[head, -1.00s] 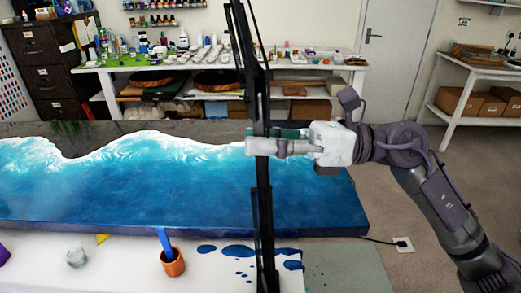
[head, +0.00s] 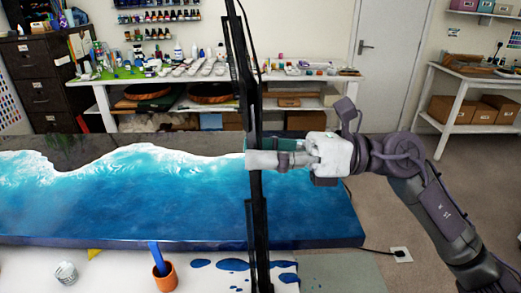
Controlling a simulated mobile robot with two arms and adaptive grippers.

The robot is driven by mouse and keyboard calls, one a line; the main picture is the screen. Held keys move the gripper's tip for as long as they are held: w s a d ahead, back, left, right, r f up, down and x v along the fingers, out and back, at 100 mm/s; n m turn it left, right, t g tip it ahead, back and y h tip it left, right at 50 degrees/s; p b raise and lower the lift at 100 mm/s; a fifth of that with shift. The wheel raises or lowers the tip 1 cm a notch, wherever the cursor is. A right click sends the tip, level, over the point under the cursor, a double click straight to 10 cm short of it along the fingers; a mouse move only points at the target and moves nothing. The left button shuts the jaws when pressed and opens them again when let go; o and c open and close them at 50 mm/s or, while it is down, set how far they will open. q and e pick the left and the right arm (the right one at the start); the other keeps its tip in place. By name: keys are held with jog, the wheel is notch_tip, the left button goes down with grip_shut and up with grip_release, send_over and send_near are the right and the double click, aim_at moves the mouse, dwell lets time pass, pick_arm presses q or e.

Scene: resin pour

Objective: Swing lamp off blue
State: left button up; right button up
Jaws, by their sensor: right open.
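The lamp (head: 258,215) shows as a tall, thin black frame standing almost upright in the picture. It crosses in front of the blue resin slab (head: 150,210), which has white wave-like foam along its dark far edge. My right gripper (head: 255,160) reaches in from the right at the lamp's mid-height. Its jaws are open, and one pale finger crosses in front of the black frame. I cannot tell whether it touches the frame. The other finger is largely hidden. The lamp's top and foot are outside the view. My left gripper is not in view.
In front, a white surface (head: 120,270) holds an orange cup (head: 165,277) with a blue stick, a small grey-white cup (head: 66,273) and blue spills (head: 232,265). A cable (head: 377,250) runs to a floor socket. A workbench (head: 330,76) stands behind.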

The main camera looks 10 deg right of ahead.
jog(key=s+d, duration=0.2)
jog(key=d, duration=0.9)
jog(key=shift+d+f, duration=0.4)
jog(key=shift+c, duration=0.2)
